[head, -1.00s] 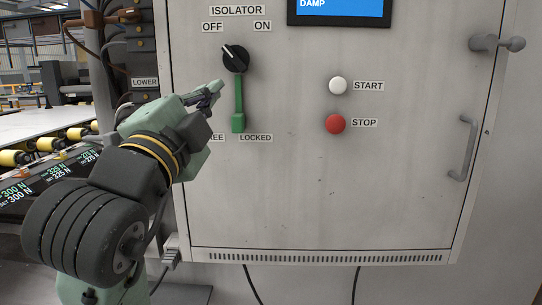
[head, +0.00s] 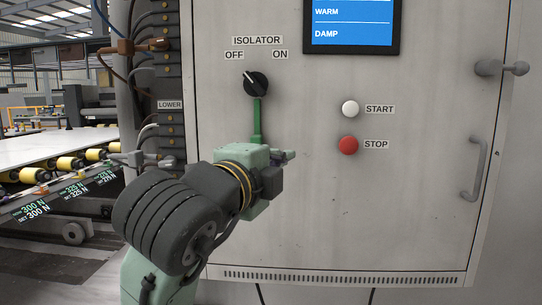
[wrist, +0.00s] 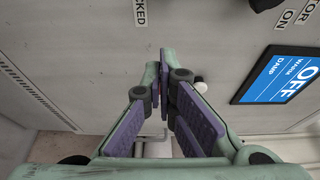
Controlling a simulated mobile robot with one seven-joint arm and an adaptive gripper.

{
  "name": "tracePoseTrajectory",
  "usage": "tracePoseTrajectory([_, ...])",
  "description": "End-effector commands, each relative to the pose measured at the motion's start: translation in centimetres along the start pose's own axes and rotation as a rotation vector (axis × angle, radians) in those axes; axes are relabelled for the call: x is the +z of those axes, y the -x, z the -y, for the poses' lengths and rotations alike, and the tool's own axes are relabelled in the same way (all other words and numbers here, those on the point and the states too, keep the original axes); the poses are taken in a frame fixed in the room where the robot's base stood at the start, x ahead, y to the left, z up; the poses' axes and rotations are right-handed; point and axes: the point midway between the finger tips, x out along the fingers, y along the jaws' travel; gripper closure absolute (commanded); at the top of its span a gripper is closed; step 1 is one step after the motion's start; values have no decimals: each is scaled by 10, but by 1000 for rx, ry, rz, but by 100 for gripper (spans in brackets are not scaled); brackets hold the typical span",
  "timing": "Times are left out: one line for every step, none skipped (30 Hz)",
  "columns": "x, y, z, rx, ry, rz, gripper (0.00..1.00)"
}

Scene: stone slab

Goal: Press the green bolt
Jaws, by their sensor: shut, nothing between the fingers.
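The green bolt (head: 257,120) is an upright green bar on the grey cabinet door, just below the black isolator knob (head: 256,83). Its lower end and the labels beside it are hidden behind my gripper in the head view. My gripper (head: 290,155) is shut and empty, in front of the door at the height of the bolt's lower end, its tips pointing to the right of the bolt. I cannot tell whether it touches the door. In the wrist view, the purple-padded fingers (wrist: 170,62) are close together and the bolt is not discernible.
The white START button (head: 350,109) and red STOP button (head: 348,145) are right of my gripper. A blue display (head: 352,24) is above them. A door handle (head: 476,168) is at the right. Cables and a roller conveyor (head: 70,164) are at the left.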

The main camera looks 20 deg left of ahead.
Motion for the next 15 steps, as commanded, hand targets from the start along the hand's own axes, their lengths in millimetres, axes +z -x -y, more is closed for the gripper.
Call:
tracePoseTrajectory([0, -12, 3, 3, 4, -3, 100])
tracePoseTrajectory([0, -19, 2, 4, 5, -3, 100])
tracePoseTrajectory([0, -27, 2, 4, 4, -3, 100])
tracePoseTrajectory([0, -34, 3, 3, 4, -3, 100])
tracePoseTrajectory([0, -41, 3, 4, 4, -3, 100])
tracePoseTrajectory([0, -50, 3, 3, 4, -3, 100])
tracePoseTrajectory([0, -56, 3, 4, 4, -3, 100])
tracePoseTrajectory([0, -62, 3, 3, 4, -3, 100])
tracePoseTrajectory([0, -70, 3, 3, 4, -2, 100])
tracePoseTrajectory([0, -75, 2, 3, 3, -2, 100])
tracePoseTrajectory([8, -70, 4, 0, 5, 4, 100])
tracePoseTrajectory([16, -67, 3, -1, 5, 5, 100])
tracePoseTrajectory([20, -65, 3, -1, 5, 4, 100])
tracePoseTrajectory([23, -64, 3, -1, 5, 3, 100])
tracePoseTrajectory([27, -62, 2, 0, 4, 3, 100])
